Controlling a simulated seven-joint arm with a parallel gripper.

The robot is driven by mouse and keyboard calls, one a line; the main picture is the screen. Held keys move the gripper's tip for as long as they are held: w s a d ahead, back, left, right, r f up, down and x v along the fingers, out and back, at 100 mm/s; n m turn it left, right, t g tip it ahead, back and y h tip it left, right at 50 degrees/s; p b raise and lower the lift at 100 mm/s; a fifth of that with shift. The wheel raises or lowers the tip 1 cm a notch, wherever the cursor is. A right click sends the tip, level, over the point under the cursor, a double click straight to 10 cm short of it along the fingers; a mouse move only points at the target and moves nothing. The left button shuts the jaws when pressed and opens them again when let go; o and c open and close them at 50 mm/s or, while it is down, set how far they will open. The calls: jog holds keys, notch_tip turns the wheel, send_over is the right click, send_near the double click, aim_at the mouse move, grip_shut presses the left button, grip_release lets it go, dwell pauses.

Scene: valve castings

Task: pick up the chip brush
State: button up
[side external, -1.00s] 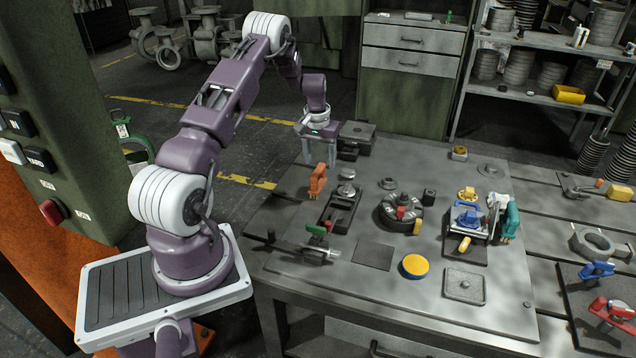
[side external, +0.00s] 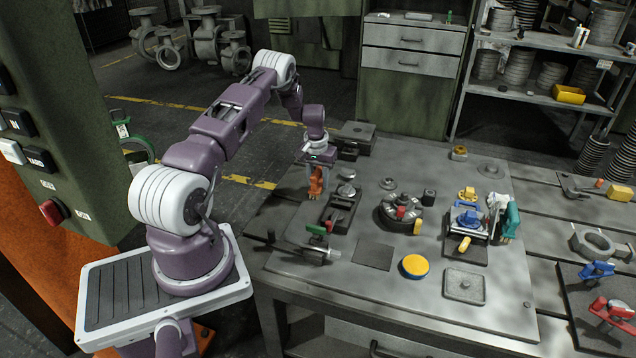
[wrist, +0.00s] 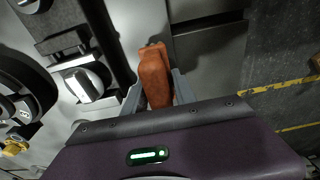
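An orange-brown piece, which looks like the chip brush (side external: 316,184), stands upright near the left edge of the bench. In the wrist view the orange-brown brush (wrist: 155,76) lies between my two fingers, with its upper part toward the palm. My gripper (side external: 316,183) is lowered over it, one finger on each side. The fingers (wrist: 158,88) look very close to its sides; I cannot tell whether they press on it. Its lower end is hard to see behind the fingers.
A dark fixture (side external: 341,208) stands close to the right of the brush. A green-handled clamp (side external: 317,230) is in front. A round dark fixture (side external: 400,212), a yellow disc (side external: 415,266) and a teal-handled tool (side external: 510,221) are farther right. A dark block (side external: 356,134) stands behind.

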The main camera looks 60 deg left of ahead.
grip_shut()
